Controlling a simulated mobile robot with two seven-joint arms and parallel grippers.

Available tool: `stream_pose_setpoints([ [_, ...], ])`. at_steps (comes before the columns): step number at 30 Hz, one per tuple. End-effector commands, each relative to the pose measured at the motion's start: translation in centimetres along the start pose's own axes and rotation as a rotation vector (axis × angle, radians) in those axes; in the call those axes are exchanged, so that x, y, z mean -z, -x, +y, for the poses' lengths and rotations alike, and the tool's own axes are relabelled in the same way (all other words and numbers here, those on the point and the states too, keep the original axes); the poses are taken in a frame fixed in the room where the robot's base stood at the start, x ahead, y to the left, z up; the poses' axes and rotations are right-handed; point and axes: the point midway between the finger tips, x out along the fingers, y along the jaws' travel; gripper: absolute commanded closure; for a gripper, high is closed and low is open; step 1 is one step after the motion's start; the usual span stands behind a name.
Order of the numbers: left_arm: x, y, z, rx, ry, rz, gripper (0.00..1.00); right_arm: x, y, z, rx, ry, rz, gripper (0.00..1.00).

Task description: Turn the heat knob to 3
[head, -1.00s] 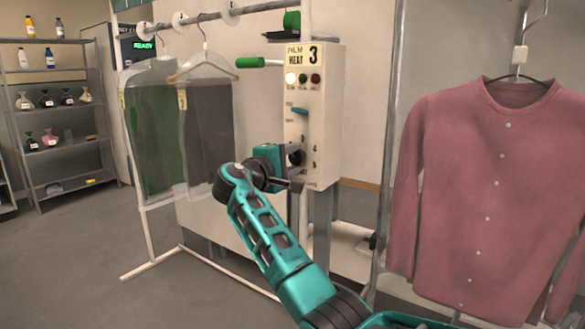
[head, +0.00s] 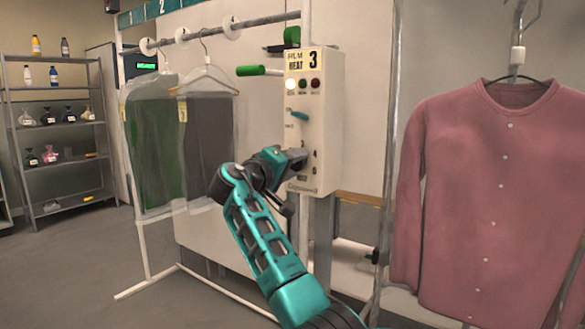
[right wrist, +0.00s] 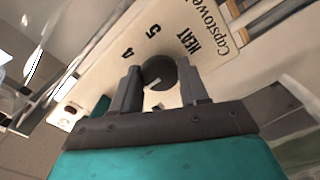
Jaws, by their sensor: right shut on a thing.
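The control box (head: 330,130) is a pale panel with a "HEAT 3" label at its top. The dark round heat knob (right wrist: 159,70) is low on its face, with "4", "5" and "HEAT" printed around it in the right wrist view. A light pointer mark shows on the knob's near side. My right gripper (right wrist: 160,88) has one finger on each side of the knob and is shut on it. In the head view my right gripper (head: 298,158) hides the knob. My left gripper is not in view.
The box also carries a blue-green lever (head: 299,114), a row of lamps with the left one lit, and a green-handled bar (head: 251,71). Bagged garments (head: 160,140) hang on the rail to the left. A pink cardigan (head: 485,200) hangs close on the right.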

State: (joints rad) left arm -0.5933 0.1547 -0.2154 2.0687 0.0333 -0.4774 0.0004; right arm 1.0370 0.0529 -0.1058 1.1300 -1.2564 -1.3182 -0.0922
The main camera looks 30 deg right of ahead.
Motion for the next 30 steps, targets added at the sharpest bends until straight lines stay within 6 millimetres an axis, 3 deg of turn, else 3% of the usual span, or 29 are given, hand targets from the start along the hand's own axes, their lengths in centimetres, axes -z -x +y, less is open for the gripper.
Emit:
stream_pose_setpoints([
  [12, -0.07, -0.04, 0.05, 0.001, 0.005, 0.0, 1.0, -0.02, 0.04, -0.09, 0.002, -0.006, -0.001, 0.86],
  [13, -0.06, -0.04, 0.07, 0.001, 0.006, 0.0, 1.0, -0.02, 0.04, -0.09, 0.002, -0.006, -0.001, 0.55],
  [18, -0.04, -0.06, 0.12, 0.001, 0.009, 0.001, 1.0, -0.02, 0.03, -0.07, 0.002, -0.006, -0.001, 0.39],
  [21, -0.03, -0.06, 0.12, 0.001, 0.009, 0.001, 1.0, -0.01, 0.02, -0.05, 0.001, -0.006, -0.001, 0.31],
  [30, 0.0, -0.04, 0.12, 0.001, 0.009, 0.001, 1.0, 0.03, 0.53, -0.06, 0.001, -0.005, 0.001, 0.31],
])
